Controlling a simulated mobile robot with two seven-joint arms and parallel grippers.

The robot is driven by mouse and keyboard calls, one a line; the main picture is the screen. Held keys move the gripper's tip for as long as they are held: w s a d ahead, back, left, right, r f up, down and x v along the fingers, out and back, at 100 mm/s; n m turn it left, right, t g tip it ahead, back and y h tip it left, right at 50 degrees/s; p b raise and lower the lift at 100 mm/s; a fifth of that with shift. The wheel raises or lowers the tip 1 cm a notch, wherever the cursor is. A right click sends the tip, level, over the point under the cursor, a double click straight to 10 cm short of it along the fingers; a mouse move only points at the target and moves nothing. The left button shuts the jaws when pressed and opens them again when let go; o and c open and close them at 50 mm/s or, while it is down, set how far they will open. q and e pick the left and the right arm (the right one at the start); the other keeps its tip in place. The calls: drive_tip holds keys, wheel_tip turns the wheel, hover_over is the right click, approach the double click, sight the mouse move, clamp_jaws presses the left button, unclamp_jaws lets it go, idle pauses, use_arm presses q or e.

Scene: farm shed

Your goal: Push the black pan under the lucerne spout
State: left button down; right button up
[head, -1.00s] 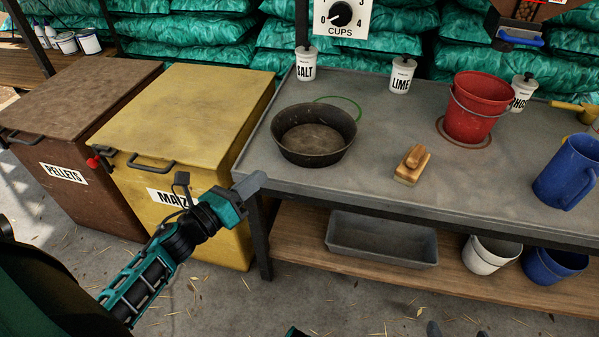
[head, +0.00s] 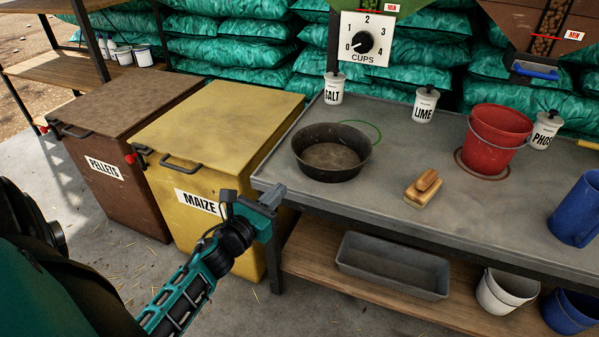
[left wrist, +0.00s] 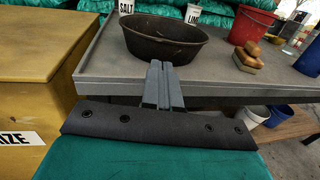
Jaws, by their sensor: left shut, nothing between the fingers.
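The black pan (head: 331,160) is a round, empty, dark metal pan standing upright on the grey bench, near its left end. It overlaps a thin green ring (head: 369,127) on the bench top at its back right. My left gripper (head: 272,197) is shut and empty at the bench's front left corner, apart from the pan. In the left wrist view its closed fingers (left wrist: 160,85) point toward the pan (left wrist: 165,42). A green hopper (head: 390,6) shows at the top edge above the dial; no lucerne label is readable. My right gripper is not in view.
A wooden brush (head: 424,190) lies right of the pan, and a red bucket (head: 497,140) stands farther right. Salt (head: 333,90) and lime (head: 424,105) jars stand behind. The yellow maize bin (head: 215,125) adjoins the bench's left end.

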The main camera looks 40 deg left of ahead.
sight(306, 164)
use_arm(q)
drive_tip(key=w, duration=0.9)
drive_tip(key=shift+w+a+b, duration=0.1)
drive_tip(key=shift+a+b, duration=0.1)
drive_tip(key=shift+b, duration=0.15)
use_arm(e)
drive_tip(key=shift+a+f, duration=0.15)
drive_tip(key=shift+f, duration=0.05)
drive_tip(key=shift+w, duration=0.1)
